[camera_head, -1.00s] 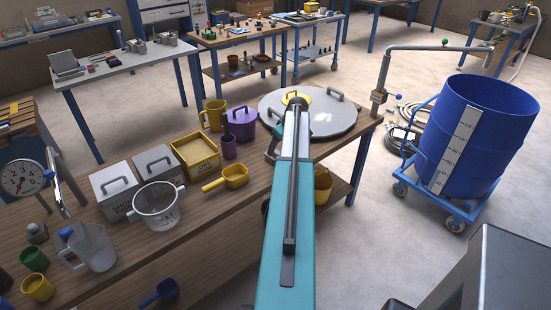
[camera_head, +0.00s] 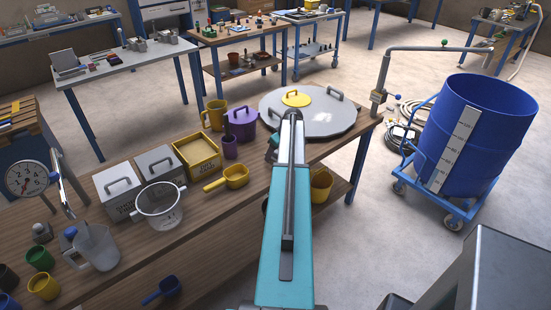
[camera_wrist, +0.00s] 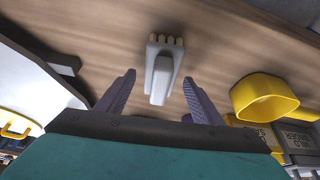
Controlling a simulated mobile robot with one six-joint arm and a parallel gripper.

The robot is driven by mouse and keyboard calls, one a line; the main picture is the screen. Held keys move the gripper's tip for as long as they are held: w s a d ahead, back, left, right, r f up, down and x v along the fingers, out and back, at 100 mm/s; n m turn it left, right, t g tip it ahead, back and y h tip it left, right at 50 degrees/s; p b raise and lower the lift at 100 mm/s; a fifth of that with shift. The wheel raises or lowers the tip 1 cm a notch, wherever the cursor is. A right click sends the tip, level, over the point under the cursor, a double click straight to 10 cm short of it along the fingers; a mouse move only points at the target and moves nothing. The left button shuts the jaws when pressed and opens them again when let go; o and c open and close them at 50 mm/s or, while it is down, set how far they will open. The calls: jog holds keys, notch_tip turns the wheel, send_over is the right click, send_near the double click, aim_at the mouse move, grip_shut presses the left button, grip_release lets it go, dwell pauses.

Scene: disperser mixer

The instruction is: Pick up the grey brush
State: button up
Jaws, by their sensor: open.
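The grey brush (camera_wrist: 162,68) lies on the wooden table in the wrist view, its pale bristle end pointing to the top of the picture. My gripper (camera_wrist: 159,77) is open, with one purple finger on each side of the brush's near end. The fingers look apart from it; the height gap is hard to judge. In the head view my own arm hides the brush and most of the gripper.
A yellow scoop (camera_wrist: 265,97) lies right of the gripper; it also shows in the head view (camera_head: 227,178). A large round lid (camera_head: 325,120) is beyond the arm.

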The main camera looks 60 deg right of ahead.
aim_at(276, 151)
jog(key=c, duration=1.2)
jog(key=shift+r, duration=0.15)
jog(key=shift+r+b, duration=0.65)
jog(key=shift+r, duration=0.05)
jog(key=shift+r+b, duration=0.5)
jog(key=shift+r, duration=0.4)
jog(key=s+b, duration=0.1)
jog(key=s, duration=0.4)
jog(key=s+d+r+b, duration=0.1)
jog(key=s+b, duration=0.1)
jog(key=s, duration=0.3)
jog(key=s+b, duration=0.1)
jog(key=s, duration=0.5)
jog(key=shift+d+r+b, duration=0.25)
jog(key=shift+d+b, duration=0.05)
jog(key=shift+d, duration=0.1)
jog(key=shift+w, duration=0.1)
